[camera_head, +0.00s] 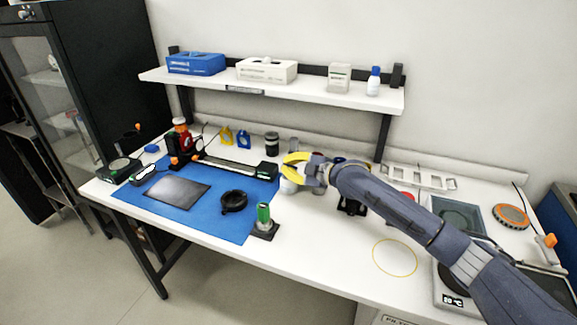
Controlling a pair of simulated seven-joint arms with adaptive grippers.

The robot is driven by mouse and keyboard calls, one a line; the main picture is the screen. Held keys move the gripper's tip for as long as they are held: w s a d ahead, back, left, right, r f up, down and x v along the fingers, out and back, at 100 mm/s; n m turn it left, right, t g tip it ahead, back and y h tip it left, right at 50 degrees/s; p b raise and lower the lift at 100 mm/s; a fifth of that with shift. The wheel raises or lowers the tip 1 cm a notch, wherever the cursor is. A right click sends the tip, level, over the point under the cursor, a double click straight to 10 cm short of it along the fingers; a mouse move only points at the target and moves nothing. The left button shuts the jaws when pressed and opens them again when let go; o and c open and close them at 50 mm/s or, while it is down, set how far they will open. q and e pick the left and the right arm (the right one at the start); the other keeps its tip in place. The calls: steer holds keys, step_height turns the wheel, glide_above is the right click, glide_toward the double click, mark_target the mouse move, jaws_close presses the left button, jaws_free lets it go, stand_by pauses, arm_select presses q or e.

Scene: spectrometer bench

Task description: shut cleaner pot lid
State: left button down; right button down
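My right arm reaches in from the lower right, and its gripper (291,168) with yellow finger pads hangs over the bench just right of the blue mat. The fingers look spread, with nothing visible between them. A small whitish rounded object (288,187) shows just below the fingers; it may be the cleaner pot, but the gripper partly covers it and I cannot make out a lid or its position. Whether the fingers touch it cannot be told. My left gripper is not in view.
Boxes and a blue-capped bottle (374,81) stand on the shelf (300,93). A yellow circle (395,258) marks bare table at the front right.

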stand_by(0.4)
steer(key=shift+s+a+f+n+t, duration=0.15)
steer(key=shift+s+f+n+t, duration=0.25)
steer(key=shift+f+n, duration=0.35)
steer(key=shift+s+a+f+n+t, duration=0.2)
steer(key=shift+f+n+t, duration=0.35)
steer(key=shift+n, duration=0.3)
steer(key=c, duration=1.6)
jaws_free()
steer(key=v, duration=1.2)
steer(key=shift+d, duration=0.1)
